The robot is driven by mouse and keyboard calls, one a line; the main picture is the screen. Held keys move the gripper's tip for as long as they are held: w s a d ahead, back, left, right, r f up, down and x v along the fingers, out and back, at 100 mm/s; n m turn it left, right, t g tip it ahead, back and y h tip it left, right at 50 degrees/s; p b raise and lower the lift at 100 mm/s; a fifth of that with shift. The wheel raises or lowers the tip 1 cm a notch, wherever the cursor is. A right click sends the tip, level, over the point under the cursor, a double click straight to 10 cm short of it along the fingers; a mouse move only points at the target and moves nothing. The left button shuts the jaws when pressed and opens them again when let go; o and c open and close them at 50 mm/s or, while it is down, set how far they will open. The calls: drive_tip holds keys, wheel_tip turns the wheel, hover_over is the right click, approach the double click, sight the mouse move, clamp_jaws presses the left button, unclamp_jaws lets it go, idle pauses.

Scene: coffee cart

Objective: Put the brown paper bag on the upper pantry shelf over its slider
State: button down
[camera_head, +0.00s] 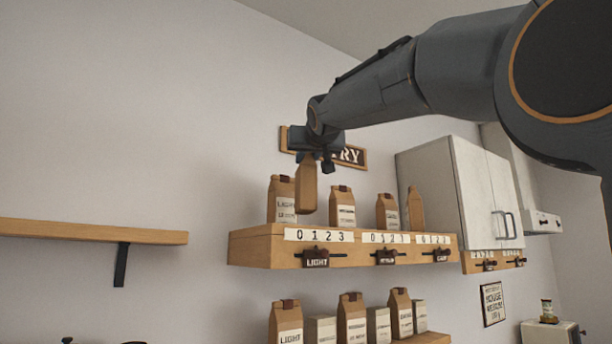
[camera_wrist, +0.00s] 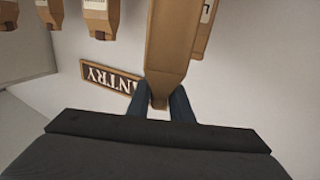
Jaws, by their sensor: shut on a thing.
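My gripper (camera_head: 312,160) is shut on the top of a plain brown paper bag (camera_head: 307,188) and holds it upright. In the head view the bag shows in front of the gap between the LIGHT bag (camera_head: 280,208) and a second labelled bag (camera_head: 342,210) on the upper pantry shelf (camera_head: 245,251). Its lower end shows above the number strip; whether it touches the shelf I cannot tell. In the wrist view the held bag (camera_wrist: 177,40) stretches away from my gripper (camera_wrist: 167,108). The shelf's front carries a LIGHT slider (camera_head: 317,260), a middle slider (camera_head: 387,257) and a right one (camera_head: 437,256).
Another labelled bag (camera_head: 388,212) and a plain brown one (camera_head: 416,210) stand farther right on the upper shelf. A white cabinet (camera_head: 460,190) is beyond. Bags and boxes fill the lower shelf (camera_head: 430,339). The PANTRY sign (camera_wrist: 110,76) hangs behind my gripper.

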sight(306, 171)
drive_tip(key=shift+f, duration=1.95)
drive_tip(key=c, duration=1.6)
unclamp_jaws()
drive_tip(key=shift+f, duration=0.1)
drive_tip(key=shift+o, duration=0.2)
drive_tip(key=s+d+b, duration=0.2)
drive_tip(key=s+b, duration=0.3)
drive_tip(key=s, duration=0.7)
drive_tip(key=shift+d+b, duration=0.25)
drive_tip(key=shift+b, duration=0.1)
drive_tip(key=shift+w, duration=0.1)
